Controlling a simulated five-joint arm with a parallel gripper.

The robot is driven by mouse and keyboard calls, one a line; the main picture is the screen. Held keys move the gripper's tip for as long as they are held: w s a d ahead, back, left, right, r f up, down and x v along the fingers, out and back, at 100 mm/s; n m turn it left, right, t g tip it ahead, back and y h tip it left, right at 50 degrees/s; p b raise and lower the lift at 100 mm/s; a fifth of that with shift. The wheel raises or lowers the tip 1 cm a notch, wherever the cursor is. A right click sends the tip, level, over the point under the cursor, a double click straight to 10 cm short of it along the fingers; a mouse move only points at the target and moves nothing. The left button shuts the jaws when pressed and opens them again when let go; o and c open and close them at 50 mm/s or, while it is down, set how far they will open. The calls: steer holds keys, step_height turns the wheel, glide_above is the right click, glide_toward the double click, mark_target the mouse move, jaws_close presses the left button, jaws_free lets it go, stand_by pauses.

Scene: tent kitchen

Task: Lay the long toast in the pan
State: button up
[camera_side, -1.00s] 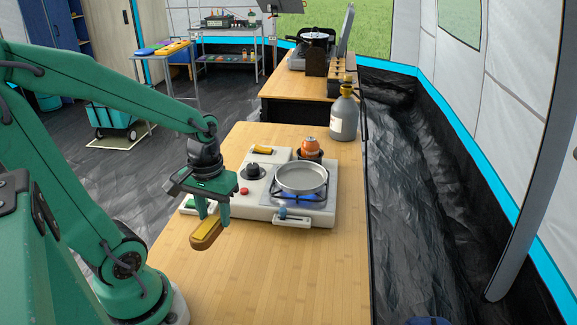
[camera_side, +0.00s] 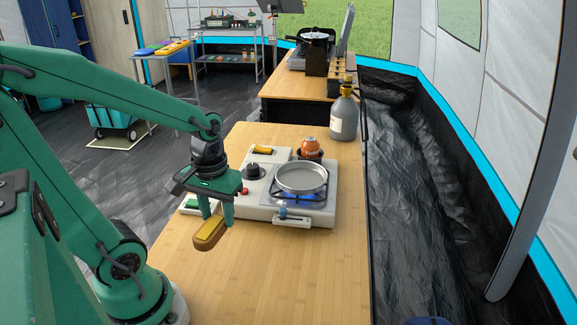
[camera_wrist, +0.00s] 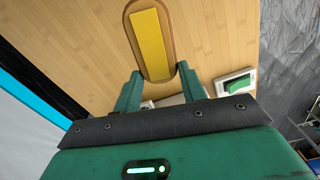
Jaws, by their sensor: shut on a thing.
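The long toast (camera_side: 209,233) is a brown oblong slice with a yellow strip on top. My gripper (camera_side: 217,216) is shut on it, and it is held at the left of the stove; its height above the table is hard to tell. In the wrist view the toast (camera_wrist: 152,42) points away from between the two green fingers (camera_wrist: 158,88). The pan (camera_side: 301,179) is a round, shallow grey pan, empty, on the stove's burner to the right of my gripper. Blue flame or light shows under it.
A grey gas bottle (camera_side: 344,115) stands behind at the right. The wooden table (camera_side: 290,275) is clear in front.

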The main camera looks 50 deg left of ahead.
steer(key=w+r+n, duration=0.3)
steer(key=w, duration=1.1)
steer(key=w+r+n, duration=0.3)
steer(key=w+n, duration=0.1)
steer(key=w, duration=0.9)
steer(key=shift+w+a+r, duration=0.15)
steer(key=shift+w+r, duration=0.1)
steer(key=shift+w, duration=0.1)
steer(key=shift+a, duration=0.1)
glide_above(298, 174)
step_height(298, 174, down, 7)
steer(key=shift+f, duration=2.05)
steer(key=shift+f, duration=0.15)
steer(key=o, duration=1)
steer(key=shift+c, duration=0.2)
